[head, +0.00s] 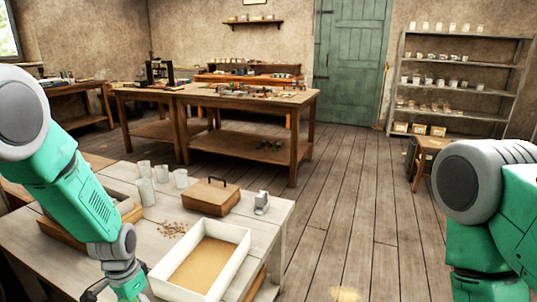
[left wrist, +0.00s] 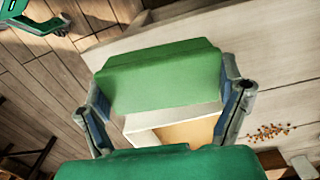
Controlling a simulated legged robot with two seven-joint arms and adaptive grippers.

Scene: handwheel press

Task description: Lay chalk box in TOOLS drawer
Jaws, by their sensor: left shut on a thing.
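A green box (left wrist: 165,75), which I take to be the chalk box, is held in my left gripper. In the left wrist view, the fingers of the left gripper (left wrist: 165,102) lie against its two sides. In the head view, the left gripper (head: 122,290) is low at the bottom edge, left of a white open tray, and the box cannot be made out there. No drawer marked TOOLS can be read in either view.
The white open tray (head: 239,240) with a tan bottom stands on the pale table (head: 268,212). Near it are a brown lidded box (head: 211,196), a small grey-white object (head: 261,204), several glasses (head: 147,190) and scattered small bits (head: 173,229).

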